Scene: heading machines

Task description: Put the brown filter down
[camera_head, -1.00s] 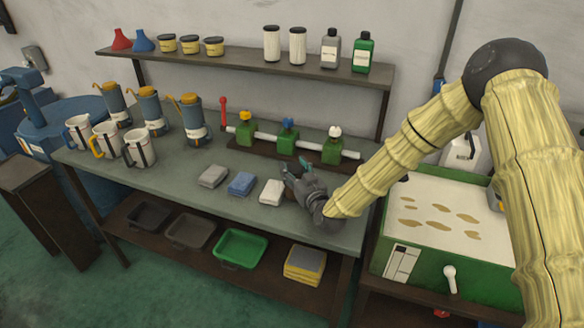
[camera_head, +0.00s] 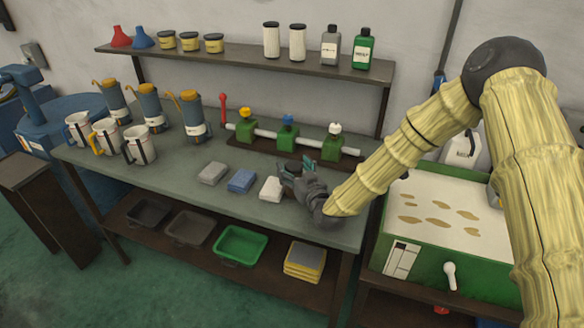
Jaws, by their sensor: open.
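My gripper (camera_head: 290,171) is open, low over the front right part of the grey-green bench (camera_head: 190,178), just right of the white folded cloth (camera_head: 271,188). A small dark brown patch (camera_head: 288,192) shows under the fingers, next to the cloth. It may be the brown filter, but my gripper hides most of it and I cannot tell its shape or whether the fingers touch it.
Grey (camera_head: 212,173) and blue (camera_head: 241,181) cloths lie left of the white one. A valve rack (camera_head: 290,143) stands behind my gripper. Mugs (camera_head: 138,146) and blue cylinders (camera_head: 191,117) stand at the left. A green machine (camera_head: 430,254) is at the right. Bench space between cylinders and cloths is free.

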